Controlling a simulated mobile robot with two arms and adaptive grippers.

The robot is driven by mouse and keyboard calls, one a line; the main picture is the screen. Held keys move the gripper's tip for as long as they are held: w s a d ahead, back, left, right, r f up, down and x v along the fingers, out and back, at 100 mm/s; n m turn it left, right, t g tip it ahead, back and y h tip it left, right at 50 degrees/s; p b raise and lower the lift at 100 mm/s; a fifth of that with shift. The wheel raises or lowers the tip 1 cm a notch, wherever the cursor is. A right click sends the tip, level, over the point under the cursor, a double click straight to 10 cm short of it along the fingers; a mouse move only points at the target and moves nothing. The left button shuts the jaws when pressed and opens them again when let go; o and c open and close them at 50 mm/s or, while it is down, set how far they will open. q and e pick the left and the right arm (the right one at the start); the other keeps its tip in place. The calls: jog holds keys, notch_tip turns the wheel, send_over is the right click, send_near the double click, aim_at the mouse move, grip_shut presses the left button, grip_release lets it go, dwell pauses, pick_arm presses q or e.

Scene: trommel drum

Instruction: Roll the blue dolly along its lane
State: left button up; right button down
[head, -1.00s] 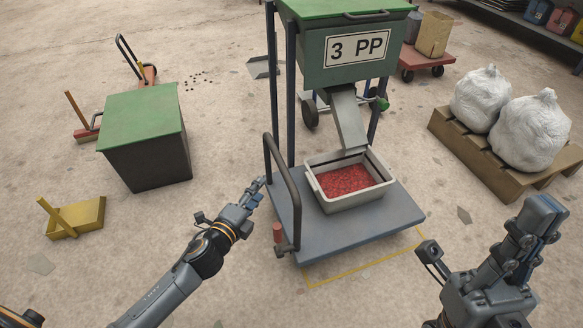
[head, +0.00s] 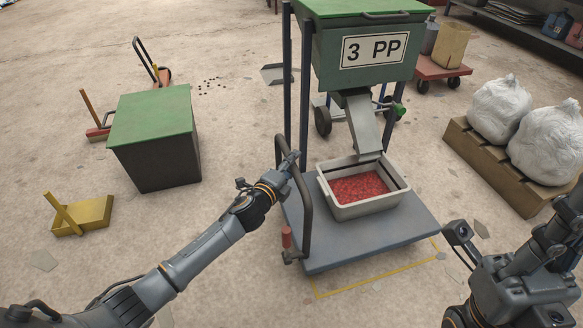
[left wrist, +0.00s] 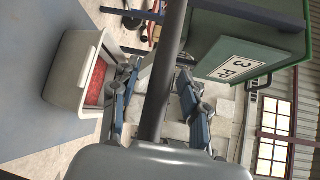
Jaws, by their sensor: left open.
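The blue dolly (head: 400,228) stands on the floor, with a dark push handle (head: 307,212) on its left side. A grey bin (head: 368,208) of red pellets sits on it, under a chute. My left gripper (head: 288,163) is at the upper part of the handle. In the left wrist view the handle bar (left wrist: 167,70) runs between the open fingers of the left gripper (left wrist: 160,103), not clamped. My right gripper (head: 568,215) is at the right edge, partly cut off, away from the dolly; its jaw state is unclear.
A green hopper marked 3 PP (head: 372,50) stands behind the dolly, its posts close to the handle. A yellow floor line (head: 375,270) runs in front. A green-topped box (head: 155,140) is left; white sacks (head: 550,140) on a pallet are right.

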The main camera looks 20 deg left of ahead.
pick_arm(q)
grip_shut()
dwell(0.4)
